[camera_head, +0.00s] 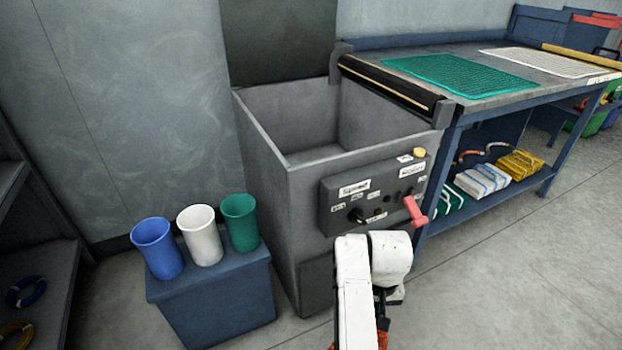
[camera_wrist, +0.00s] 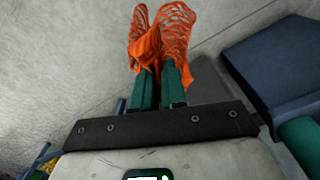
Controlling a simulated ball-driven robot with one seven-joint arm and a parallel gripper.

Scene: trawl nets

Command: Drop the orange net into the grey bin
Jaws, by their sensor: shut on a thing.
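The orange net (camera_wrist: 160,35) hangs in folds at my fingertips in the wrist view. My gripper (camera_wrist: 158,72) has two green fingers and is shut on the net. In the head view only small orange bits of the net (camera_head: 382,340) show at the bottom edge, beside and below my white arm, which hides the gripper. The grey bin (camera_head: 268,190) is a tall open-topped box in the middle of the head view. Its inside looks empty as far as I can see. The net is low, in front of the bin and outside it.
A control panel (camera_head: 340,205) with a red lever (camera_head: 415,212) is on the bin's front. Left of the bin, a blue box (camera_head: 215,305) carries blue, white and green cups. A bench (camera_head: 470,75) with flat nets adjoins on the right. The right floor is clear.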

